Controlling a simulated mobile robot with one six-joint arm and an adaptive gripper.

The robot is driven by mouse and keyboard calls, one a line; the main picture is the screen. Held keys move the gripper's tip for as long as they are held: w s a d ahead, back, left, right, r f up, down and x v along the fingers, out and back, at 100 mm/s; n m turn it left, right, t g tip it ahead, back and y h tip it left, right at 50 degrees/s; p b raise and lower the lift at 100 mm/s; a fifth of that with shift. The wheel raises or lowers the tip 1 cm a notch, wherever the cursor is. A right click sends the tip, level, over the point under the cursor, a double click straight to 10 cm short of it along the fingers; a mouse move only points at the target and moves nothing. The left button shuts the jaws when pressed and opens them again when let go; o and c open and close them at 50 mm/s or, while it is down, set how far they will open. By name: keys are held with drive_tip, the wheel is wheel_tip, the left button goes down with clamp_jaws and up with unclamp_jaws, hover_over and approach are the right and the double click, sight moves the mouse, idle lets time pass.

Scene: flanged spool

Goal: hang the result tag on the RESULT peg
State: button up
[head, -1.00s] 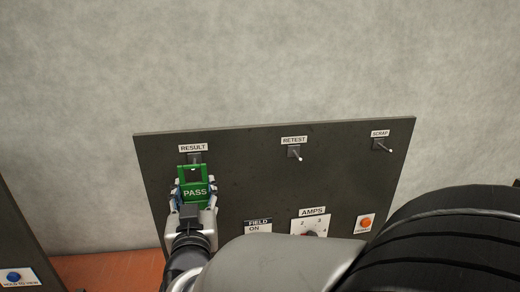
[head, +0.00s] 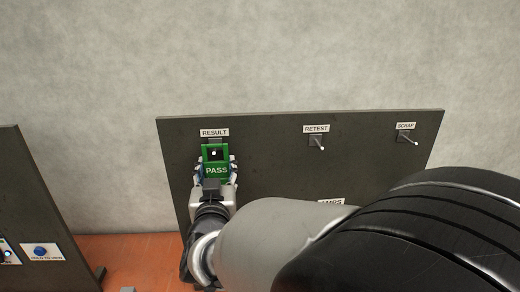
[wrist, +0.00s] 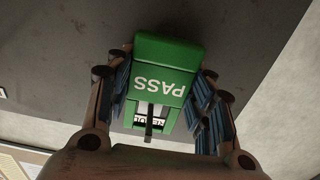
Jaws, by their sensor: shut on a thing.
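The green result tag (head: 216,171) reads PASS and has a square opening in its upper part. My gripper (head: 216,167) is shut on its sides and holds it upright in front of the board, just below the RESULT label (head: 214,133). The pale tip of the RESULT peg (head: 214,153) shows inside the opening. In the wrist view, the tag (wrist: 168,62) sits between the fingers, upside down in the picture. The dark peg (wrist: 149,120) and part of the label show through its opening. How far the peg reaches through is unclear.
The RETEST peg (head: 320,146) and SCRAP peg (head: 411,141) stand bare to the right on the dark board (head: 270,150). My arm covers the board's lower part. Another panel with a blue button (head: 41,252) stands at left.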

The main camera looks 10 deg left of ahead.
idle(0.4)
drive_tip(key=o, duration=1)
drive_tip(key=v, duration=1.2)
drive_tip(key=w+d+g+y, duration=0.1)
drive_tip(key=d+g, duration=0.3)
drive_tip(key=d, duration=0.2)
drive_tip(key=s+d+f+m+g+h, duration=0.1)
drive_tip(key=s+d+f+g, duration=0.2)
drive_tip(key=s+d, duration=0.3)
drive_tip(key=s+d+f+m+g+h, duration=0.1)
drive_tip(key=s+d+f+g+h, duration=0.1)
drive_tip(key=s+d, duration=0.4)
drive_tip(key=s+d+f+g+h, duration=0.2)
drive_tip(key=s+d, duration=0.5)
drive_tip(key=d, duration=0.4)
drive_tip(key=shift+d+f+m+g, duration=0.15)
drive_tip(key=shift+f+m+g, duration=0.25)
drive_tip(key=shift+f+g, duration=0.55)
